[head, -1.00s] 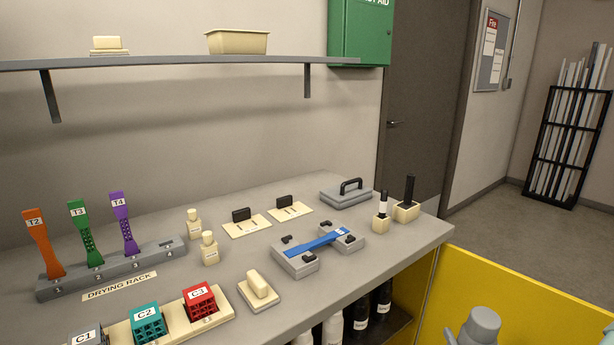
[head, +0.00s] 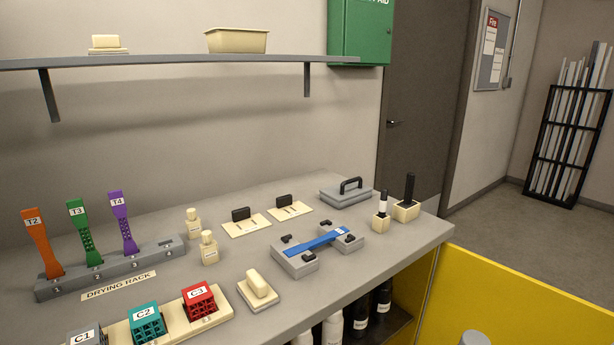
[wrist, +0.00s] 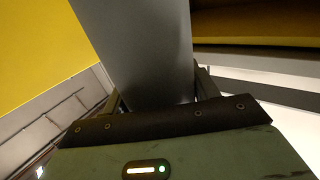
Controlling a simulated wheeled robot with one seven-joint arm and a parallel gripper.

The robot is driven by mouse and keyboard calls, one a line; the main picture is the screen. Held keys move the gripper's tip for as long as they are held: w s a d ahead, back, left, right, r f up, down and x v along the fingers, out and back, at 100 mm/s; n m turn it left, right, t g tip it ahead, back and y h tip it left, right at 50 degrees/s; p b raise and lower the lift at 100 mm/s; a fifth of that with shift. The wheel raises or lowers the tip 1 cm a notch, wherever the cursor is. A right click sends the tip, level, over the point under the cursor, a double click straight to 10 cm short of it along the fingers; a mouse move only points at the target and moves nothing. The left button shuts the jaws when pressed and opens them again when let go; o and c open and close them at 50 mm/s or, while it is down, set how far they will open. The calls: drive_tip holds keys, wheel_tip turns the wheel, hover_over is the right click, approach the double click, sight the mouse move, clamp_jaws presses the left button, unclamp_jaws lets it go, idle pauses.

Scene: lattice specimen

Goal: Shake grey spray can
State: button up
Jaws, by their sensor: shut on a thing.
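The grey spray can (wrist: 140,45) fills the upper middle of the wrist view, a smooth grey body between the two fingers. My gripper (wrist: 158,92) is shut on it. The can's far end runs out of the wrist view. In the head view only its grey rounded top (head: 475,339) shows at the bottom edge, in front of the yellow panel; the rest of the can and my gripper are out of that view.
A yellow panel (head: 530,300) stands right of the grey bench (head: 225,300). Black and white bottles (head: 361,322) stand on a shelf under the bench. A drying rack (head: 120,270), a blue specimen on a fixture (head: 316,243) and several lattice blocks are on the bench.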

sight(471, 340)
wheel_tip(471, 340, up, 7)
drive_tip(key=shift+f, duration=0.1)
wheel_tip(471, 340, down, 7)
